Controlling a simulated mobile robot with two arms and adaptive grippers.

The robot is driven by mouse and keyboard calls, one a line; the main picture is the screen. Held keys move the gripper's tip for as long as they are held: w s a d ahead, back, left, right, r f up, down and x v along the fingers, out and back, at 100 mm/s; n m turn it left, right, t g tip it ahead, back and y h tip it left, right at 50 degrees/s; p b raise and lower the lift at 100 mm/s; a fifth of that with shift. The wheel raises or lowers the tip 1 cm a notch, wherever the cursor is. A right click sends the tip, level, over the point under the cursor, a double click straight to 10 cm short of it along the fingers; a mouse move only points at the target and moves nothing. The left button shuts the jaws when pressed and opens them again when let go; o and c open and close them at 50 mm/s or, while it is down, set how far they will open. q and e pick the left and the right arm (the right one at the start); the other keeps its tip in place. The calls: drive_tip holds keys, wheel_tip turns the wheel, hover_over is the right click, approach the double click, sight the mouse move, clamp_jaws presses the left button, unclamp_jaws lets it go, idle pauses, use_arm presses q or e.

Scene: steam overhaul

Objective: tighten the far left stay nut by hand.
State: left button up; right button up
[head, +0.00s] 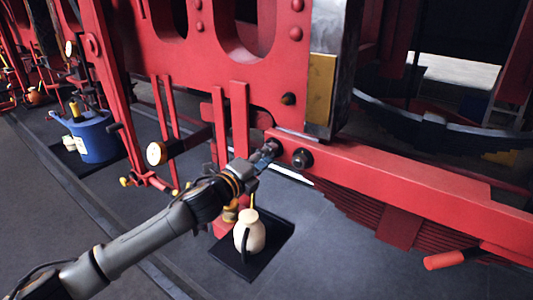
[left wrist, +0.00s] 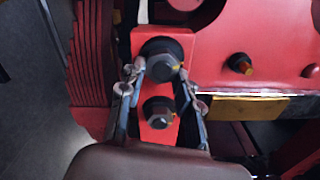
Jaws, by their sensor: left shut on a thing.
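The far left stay nut (head: 276,146) is a dark hex nut on the red frame, partly hidden behind my left gripper (head: 267,151). In the left wrist view the fingertips of my left gripper (left wrist: 162,72) stand on either side of this nut (left wrist: 162,66), and the gripper is shut on it. A second dark nut (head: 302,158) sits just to its right in the head view. In the left wrist view this second nut (left wrist: 158,113) shows lower down, between the finger bases, apart from the fingertips. My right gripper is not in view.
A cream oil can (head: 250,235) stands on a black tray (head: 280,243) below my left gripper. A blue container (head: 95,138) stands at the left. A dark bolt (head: 289,98) sticks out above the nuts. Red rods and a round gauge-like disc (head: 156,153) are close to the arm.

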use_arm(q)
drive_tip(key=shift+f+m+p, duration=0.25)
drive_tip(key=shift+m+p, duration=0.1)
drive_tip(key=shift+m, duration=1.05)
drive_tip(key=o, duration=1.2)
drive_tip(key=shift+c, duration=0.2)
drive_tip(key=shift+r, duration=0.1)
drive_tip(key=v, duration=1.2)
